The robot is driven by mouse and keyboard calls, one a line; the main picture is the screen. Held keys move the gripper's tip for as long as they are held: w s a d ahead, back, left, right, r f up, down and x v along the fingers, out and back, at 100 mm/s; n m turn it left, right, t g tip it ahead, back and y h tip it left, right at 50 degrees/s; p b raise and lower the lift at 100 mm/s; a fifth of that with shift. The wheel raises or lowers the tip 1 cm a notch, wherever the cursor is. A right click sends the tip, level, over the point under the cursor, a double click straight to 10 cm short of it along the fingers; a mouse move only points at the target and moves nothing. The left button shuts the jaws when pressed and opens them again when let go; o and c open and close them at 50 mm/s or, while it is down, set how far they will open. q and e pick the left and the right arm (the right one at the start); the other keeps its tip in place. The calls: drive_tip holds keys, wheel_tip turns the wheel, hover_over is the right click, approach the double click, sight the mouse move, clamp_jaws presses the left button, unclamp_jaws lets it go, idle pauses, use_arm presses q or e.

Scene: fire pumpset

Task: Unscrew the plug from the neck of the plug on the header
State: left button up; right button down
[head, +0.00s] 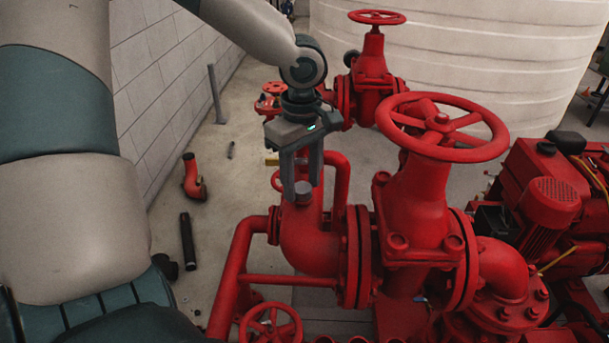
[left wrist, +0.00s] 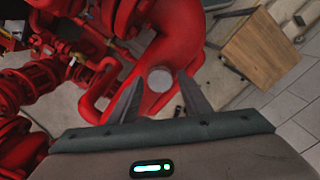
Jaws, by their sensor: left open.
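The plug (head: 303,190) is a small grey cap on top of the red header elbow (head: 308,245). In the left wrist view the plug (left wrist: 160,79) shows as a round grey disc just beyond and between the fingertips. My left gripper (head: 303,192) points down over the header, its two fingers apart and their tips close to the plug. It also shows in the left wrist view (left wrist: 157,90). I cannot tell whether a finger touches the plug. The neck below the plug is mostly hidden. My right gripper is not in view.
A large red handwheel valve (head: 441,126) stands right of the header, with another handwheel (head: 376,17) behind. Red pipes surround the elbow. A black pipe (head: 187,241) and a red pipe piece (head: 193,178) lie on the floor at left, near the block wall (head: 170,75).

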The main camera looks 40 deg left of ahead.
use_arm(q)
drive_tip(key=shift+r+m+p, duration=0.2)
drive_tip(key=shift+m+p, duration=0.65)
drive_tip(key=shift+m, duration=0.15)
drive_tip(key=shift+m+p, duration=0.55)
drive_tip(key=shift+m, duration=0.35)
drive_tip(key=shift+f+m, duration=0.2)
drive_tip(key=shift+m, duration=0.2)
drive_tip(key=shift+r+m+p, duration=0.2)
drive_tip(key=shift+m+p, duration=0.55)
drive_tip(key=shift+m, duration=0.15)
drive_tip(key=shift+m+p, duration=0.55)
drive_tip(key=shift+m, duration=0.35)
drive_tip(key=shift+f+m, duration=0.2)
drive_tip(key=shift+m, duration=0.3)
